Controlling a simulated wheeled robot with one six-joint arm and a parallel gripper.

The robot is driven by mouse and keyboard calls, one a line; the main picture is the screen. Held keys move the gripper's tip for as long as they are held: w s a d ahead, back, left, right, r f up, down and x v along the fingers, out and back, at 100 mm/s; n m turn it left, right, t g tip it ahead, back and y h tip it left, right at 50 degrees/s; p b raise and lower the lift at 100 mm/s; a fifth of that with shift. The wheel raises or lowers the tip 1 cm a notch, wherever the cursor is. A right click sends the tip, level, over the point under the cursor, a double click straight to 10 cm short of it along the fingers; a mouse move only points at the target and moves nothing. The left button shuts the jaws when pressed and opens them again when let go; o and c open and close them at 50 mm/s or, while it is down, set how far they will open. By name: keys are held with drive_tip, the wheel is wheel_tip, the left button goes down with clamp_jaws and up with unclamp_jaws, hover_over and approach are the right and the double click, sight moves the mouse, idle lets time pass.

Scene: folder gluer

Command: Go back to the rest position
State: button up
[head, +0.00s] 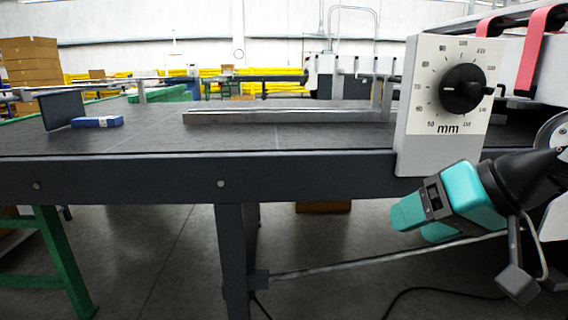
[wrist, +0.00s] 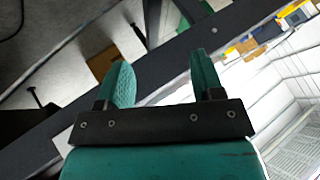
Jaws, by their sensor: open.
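My gripper (head: 412,222) is at the right of the head view, in front of the table's front edge and below the dial panel. It points left and is teal with a dark bracket. In the wrist view its two teal fingers (wrist: 158,82) stand apart with nothing between them. The dial panel (head: 413,135) is a pale plate with a black knob (head: 463,89) and a scale marked in mm. The gripper is apart from the knob.
The dark table (head: 150,142) spans the view, with a blue box (head: 97,121) at its left and a metal bar (head: 270,116) across it. A table leg (head: 232,255) and a green leg (head: 62,265) stand below. Red-pink bars (head: 531,48) are at upper right.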

drive_tip(key=s+a+f+n+g+h, duration=0.1)
drive_tip(key=s+a+f+n+g, duration=0.15)
drive_tip(key=s, duration=0.35)
drive_tip(key=s+a+f+n+g+h, duration=0.2)
drive_tip(key=s+f+n+g, duration=0.15)
drive_tip(key=s, duration=0.35)
wheel_tip(320, 180, up, 25)
drive_tip(key=p, duration=2.4)
drive_tip(key=shift+w+d+p, duration=0.15)
drive_tip(key=shift+w+p, duration=0.15)
drive_tip(key=shift+w, duration=0.05)
drive_tip(key=shift+f, duration=0.1)
